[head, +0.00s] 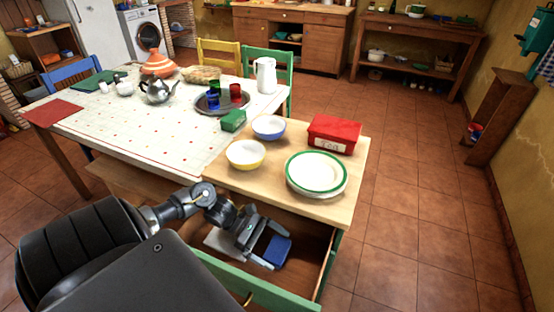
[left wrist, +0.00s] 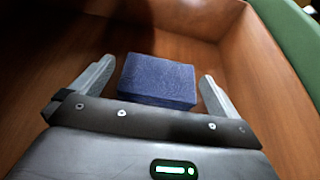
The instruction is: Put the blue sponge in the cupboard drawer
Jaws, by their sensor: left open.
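The blue sponge (head: 277,250) is a small blue block at the open drawer. In the left wrist view the sponge (left wrist: 157,80) lies between my left gripper's two fingers, with a visible gap on the right side. My left gripper (head: 262,243) is open and reaches down into the drawer. The cupboard drawer (head: 312,240) is pulled out, with a green front and brown wooden inside; its wall also shows in the left wrist view (left wrist: 265,75). Whether the sponge touches the drawer floor is hard to tell. My right gripper is not in view.
Above the drawer, the wooden top (head: 225,175) holds a yellow bowl (head: 245,155), a blue bowl (head: 268,127), green-rimmed plates (head: 316,173) and a red box (head: 334,134). A laid table (head: 150,135) adjoins on the left. The tiled floor on the right is clear.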

